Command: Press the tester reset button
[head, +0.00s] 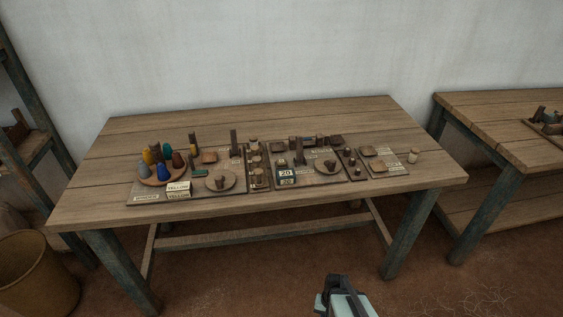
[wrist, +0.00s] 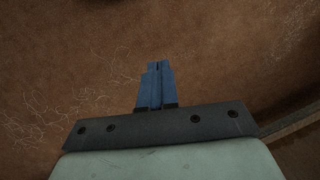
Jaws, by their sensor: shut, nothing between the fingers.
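A small dark unit with a white "20" label (head: 286,174) stands on the middle board of the wooden table; it may be the tester. Small posts and round discs stand around it. The reset button is too small to tell apart in the head view. My gripper (head: 338,283) shows at the bottom of the head view, in front of the table and well apart from the boards. In the wrist view, its blue fingers (wrist: 157,68) are shut with nothing between them, over the brown floor. No tester shows in the wrist view.
A second table (head: 480,103) stands at the right, a basket (head: 35,275) at the left. The floor before the table is clear.

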